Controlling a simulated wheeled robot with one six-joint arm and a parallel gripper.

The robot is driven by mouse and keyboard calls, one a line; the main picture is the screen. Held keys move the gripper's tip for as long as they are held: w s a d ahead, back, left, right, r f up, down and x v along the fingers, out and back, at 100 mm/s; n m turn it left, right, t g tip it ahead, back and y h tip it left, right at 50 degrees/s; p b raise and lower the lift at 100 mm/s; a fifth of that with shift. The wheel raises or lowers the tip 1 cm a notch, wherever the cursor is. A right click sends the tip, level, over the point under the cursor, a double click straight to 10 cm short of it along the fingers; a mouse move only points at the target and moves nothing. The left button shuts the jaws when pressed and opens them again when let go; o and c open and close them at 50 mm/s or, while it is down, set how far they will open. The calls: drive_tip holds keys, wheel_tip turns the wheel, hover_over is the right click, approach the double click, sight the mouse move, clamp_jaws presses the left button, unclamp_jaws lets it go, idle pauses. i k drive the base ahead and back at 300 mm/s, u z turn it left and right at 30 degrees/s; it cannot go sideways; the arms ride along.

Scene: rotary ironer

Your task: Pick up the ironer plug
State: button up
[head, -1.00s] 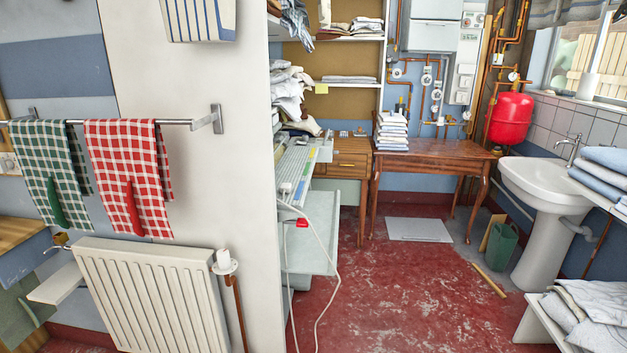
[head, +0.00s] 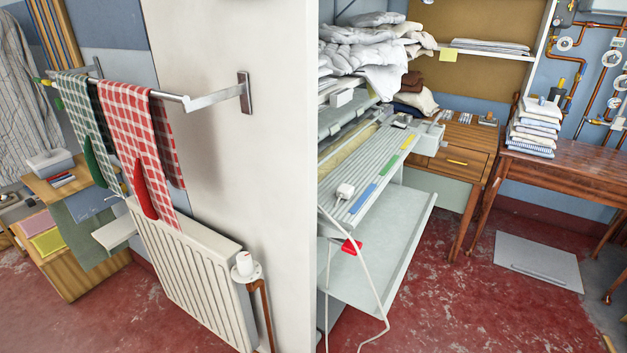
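The rotary ironer (head: 372,172) stands behind the white wall end, with a ribbed pale shelf carrying coloured strips. A small white plug (head: 344,190) lies on the left part of that ribbed shelf. A white cord (head: 374,290) hangs in a loop in front of the ironer, down towards the floor. A small red piece (head: 352,247) shows beside the cord, below the shelf. My gripper is not in view. The left end of the ironer is hidden by the wall.
The white wall end (head: 240,150) with a radiator (head: 185,275), its valve and a towel rail (head: 215,97) stands left of the ironer. A wooden cabinet (head: 455,160) and table (head: 570,175) stand behind. The red floor (head: 450,310) in front is mostly clear.

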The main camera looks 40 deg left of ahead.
sight(344, 191)
drive_tip(key=u, duration=1)
drive_tip(key=i, duration=1.05)
drive_tip(key=u, duration=0.95)
